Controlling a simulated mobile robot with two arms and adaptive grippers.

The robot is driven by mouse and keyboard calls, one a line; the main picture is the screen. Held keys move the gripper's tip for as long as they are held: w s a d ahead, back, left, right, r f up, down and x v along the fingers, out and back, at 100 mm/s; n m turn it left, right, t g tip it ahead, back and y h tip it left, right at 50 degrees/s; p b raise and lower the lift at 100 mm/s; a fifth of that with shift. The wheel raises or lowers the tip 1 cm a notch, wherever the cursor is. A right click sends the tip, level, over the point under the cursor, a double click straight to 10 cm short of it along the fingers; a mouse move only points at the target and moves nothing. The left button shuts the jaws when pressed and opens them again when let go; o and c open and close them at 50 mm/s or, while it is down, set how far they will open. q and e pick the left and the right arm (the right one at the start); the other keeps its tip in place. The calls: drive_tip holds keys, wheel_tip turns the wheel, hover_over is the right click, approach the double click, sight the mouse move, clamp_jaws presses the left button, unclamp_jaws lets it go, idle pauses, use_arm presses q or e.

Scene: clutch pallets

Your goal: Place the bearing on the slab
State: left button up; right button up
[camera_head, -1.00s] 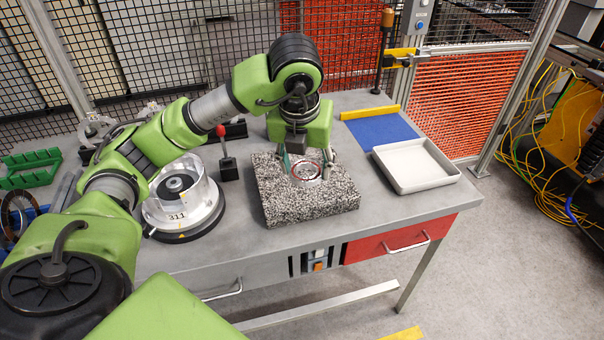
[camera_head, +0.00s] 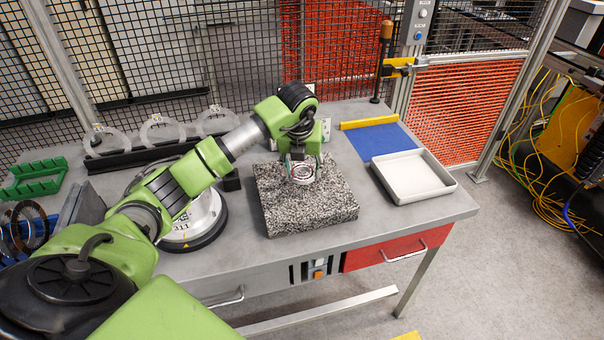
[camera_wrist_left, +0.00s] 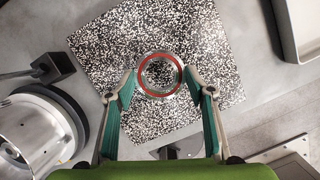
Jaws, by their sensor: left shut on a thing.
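The slab (camera_head: 310,212) is a square speckled black-and-white stone block on the table. It fills the middle of the left wrist view (camera_wrist_left: 105,55). The bearing (camera_head: 302,174) is a ring with a red band, over the back part of the slab. In the left wrist view the bearing (camera_wrist_left: 160,92) lies between the fingertips, with the slab showing through its hole. My left gripper (camera_head: 302,165) points down and is shut on the bearing. I cannot tell whether the bearing touches the slab. My right gripper is not in view.
A white tray (camera_head: 448,185) and a blue mat (camera_head: 385,140) lie right of the slab. A round metal fixture (camera_head: 207,238) stands to its left, partly behind my arm. A black rack (camera_head: 130,158) with clear rings stands at the back left. The slab's front is clear.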

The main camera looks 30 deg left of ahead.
sight(302, 186)
use_arm(q)
drive_tip(key=x, duration=0.1)
drive_tip(key=p+x, duration=0.2)
drive_tip(key=shift+s+d, duration=0.1)
drive_tip(key=shift+s, duration=0.2)
drive_tip(key=shift+f, duration=0.3)
drive_tip(key=o, duration=1.3)
drive_tip(key=shift+s+r, duration=0.1)
drive_tip(key=shift+r, duration=0.4)
drive_tip(key=b+v, duration=0.3)
drive_tip(key=v, duration=0.8)
drive_tip(key=shift+s, duration=0.1)
